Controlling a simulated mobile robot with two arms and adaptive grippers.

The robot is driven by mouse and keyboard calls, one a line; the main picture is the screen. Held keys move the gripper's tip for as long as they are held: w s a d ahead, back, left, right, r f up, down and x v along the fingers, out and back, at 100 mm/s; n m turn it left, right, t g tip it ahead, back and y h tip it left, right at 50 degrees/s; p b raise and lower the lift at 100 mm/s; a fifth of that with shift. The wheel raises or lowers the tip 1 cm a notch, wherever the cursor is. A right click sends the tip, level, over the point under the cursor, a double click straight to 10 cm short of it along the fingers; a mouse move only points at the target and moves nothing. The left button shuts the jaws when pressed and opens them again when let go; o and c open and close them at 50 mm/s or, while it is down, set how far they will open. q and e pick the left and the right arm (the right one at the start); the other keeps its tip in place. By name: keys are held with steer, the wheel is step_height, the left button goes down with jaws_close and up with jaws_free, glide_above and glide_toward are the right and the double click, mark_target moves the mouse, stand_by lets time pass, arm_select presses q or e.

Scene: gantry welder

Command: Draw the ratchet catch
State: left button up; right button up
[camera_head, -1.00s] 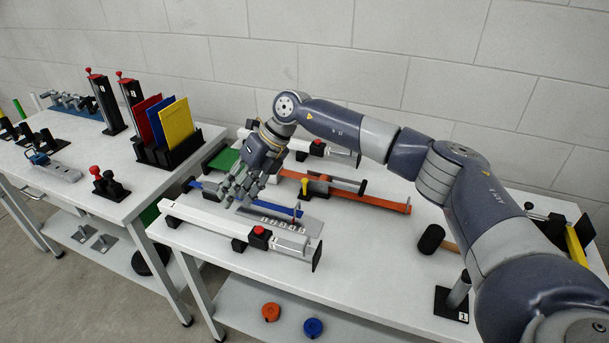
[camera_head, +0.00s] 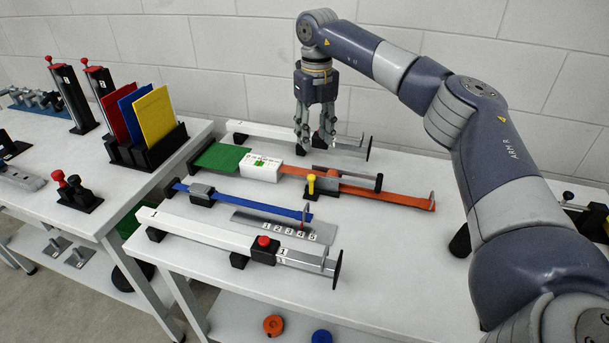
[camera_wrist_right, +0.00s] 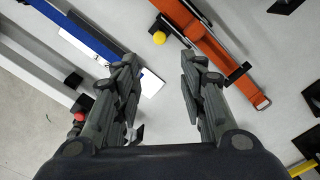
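I cannot tell for sure which part is the ratchet catch. A yellow knob (camera_head: 311,183) stands on a dark block over the orange bar (camera_head: 400,196); the knob also shows in the right wrist view (camera_wrist_right: 159,38), beyond my fingertips. My right gripper (camera_head: 316,143) points down above the back of the table, in front of the rear white rail (camera_head: 270,131), and hides part of it. In the wrist view its fingers (camera_wrist_right: 160,65) are spread with nothing between them. My left gripper is in neither view.
A white block (camera_head: 261,167) sits between the green plate (camera_head: 220,157) and the orange bar. A blue bar (camera_head: 255,203), a numbered plate (camera_head: 250,219) and the front white rail (camera_head: 205,232) with a red button (camera_head: 263,241) lie nearer. Coloured panels (camera_head: 156,117) stand on the left table.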

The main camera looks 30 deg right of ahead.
mark_target(311, 176)
steer(key=f, duration=0.8)
steer(key=w+f, duration=0.1)
steer(key=f, duration=0.3)
steer(key=shift+w+f+p, duration=0.1)
steer(key=shift+f+p, duration=0.1)
steer(key=shift+p, duration=0.15)
steer(key=shift+c, duration=0.5)
jaws_close()
